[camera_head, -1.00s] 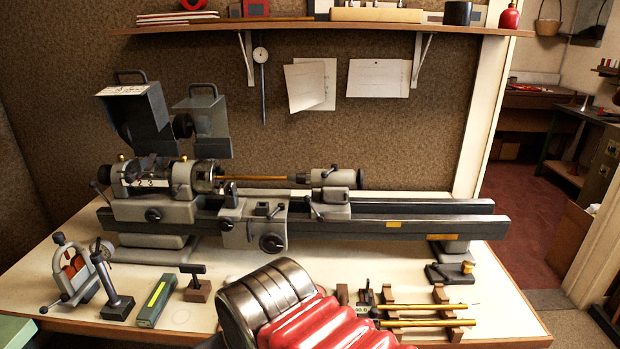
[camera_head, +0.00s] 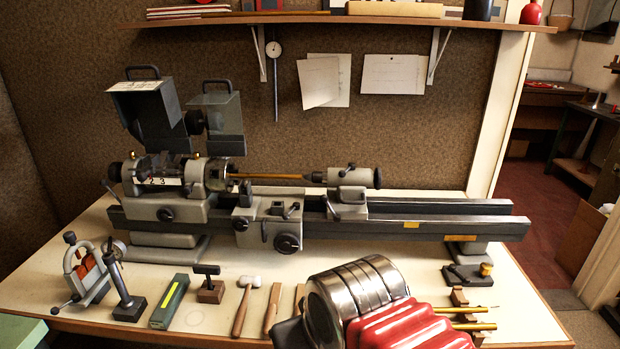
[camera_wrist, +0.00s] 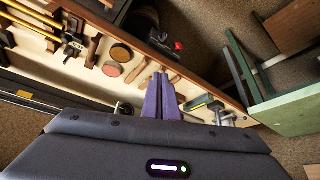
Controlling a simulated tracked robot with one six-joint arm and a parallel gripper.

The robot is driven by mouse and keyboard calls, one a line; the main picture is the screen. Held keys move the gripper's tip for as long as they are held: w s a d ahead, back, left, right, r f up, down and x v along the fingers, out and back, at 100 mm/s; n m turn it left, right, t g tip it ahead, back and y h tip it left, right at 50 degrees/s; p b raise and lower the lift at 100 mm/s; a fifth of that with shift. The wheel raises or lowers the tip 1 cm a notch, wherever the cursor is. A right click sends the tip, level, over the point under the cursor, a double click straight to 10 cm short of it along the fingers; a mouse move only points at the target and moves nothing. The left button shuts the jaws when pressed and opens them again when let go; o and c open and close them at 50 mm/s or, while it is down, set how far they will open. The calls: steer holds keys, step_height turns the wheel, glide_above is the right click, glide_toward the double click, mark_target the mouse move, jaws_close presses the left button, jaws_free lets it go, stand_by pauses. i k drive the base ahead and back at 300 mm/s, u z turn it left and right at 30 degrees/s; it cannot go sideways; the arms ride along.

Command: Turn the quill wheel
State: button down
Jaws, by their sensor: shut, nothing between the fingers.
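The grey tailstock (camera_head: 350,178) stands on the lathe bed in the head view. At its right end is a small dark round part (camera_head: 377,178), seen edge-on, which looks like the quill wheel. My gripper (camera_wrist: 160,78) shows in the wrist view as two purple fingers side by side, shut and empty, over the bench's front area. It is apart from the tailstock, and I cannot make out the wheel in the wrist view. In the head view my arm covers the front right of the bench, and the fingers are not visible there.
The lathe bed (camera_head: 430,228) runs along the bench. A mallet (camera_head: 244,300), a green box (camera_head: 170,302) and small stands lie along the front. Brass rods (camera_head: 475,318) rest on wooden holders at the right, partly behind my arm. A shelf (camera_head: 330,20) hangs above.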

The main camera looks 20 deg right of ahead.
mark_target(377, 176)
steer(key=u, duration=0.65)
steer(key=k, duration=1.05)
steer(key=z, duration=1.2)
steer(key=i, duration=0.75)
steer(key=u, duration=0.05)
